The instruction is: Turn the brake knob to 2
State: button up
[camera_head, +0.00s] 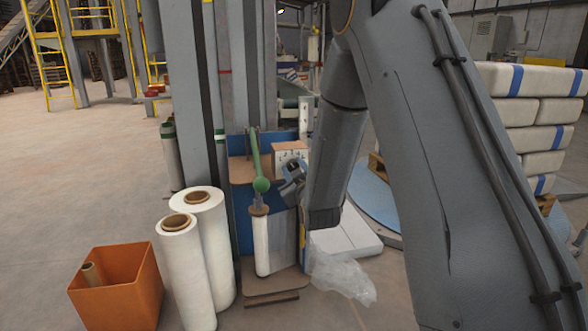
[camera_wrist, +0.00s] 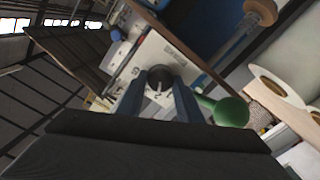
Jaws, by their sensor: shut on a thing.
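The brake knob (camera_wrist: 159,75) is a round black knob with a light pointer line on a pale dial plate (camera_wrist: 135,62) with small dark marks. The marks are too small and tilted to read surely, so I cannot tell which number the pointer is at. My gripper (camera_wrist: 159,90) is shut on the knob, one finger on each side of it. In the camera_head view my gripper (camera_head: 290,174) is at the front of the pale control box (camera_head: 288,150) on the wrapping machine. The knob is hardly visible there, partly covered by my gripper.
A green ball-ended lever (camera_head: 261,184) stands just left of my gripper; its ball also shows close to the fingers in the wrist view (camera_wrist: 231,111). A film roll (camera_head: 261,243) hangs below. White rolls (camera_head: 182,262) and an orange bin (camera_head: 120,290) stand left; stacked sacks (camera_head: 528,110) stand right.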

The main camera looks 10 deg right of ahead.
jog(key=o, duration=1)
jog(key=shift+s, duration=0.15)
jog(key=s+p, duration=0.1)
jog(key=s, duration=0.6)
jog(key=shift+s+p, duration=0.3)
jog(key=shift+p, duration=0.1)
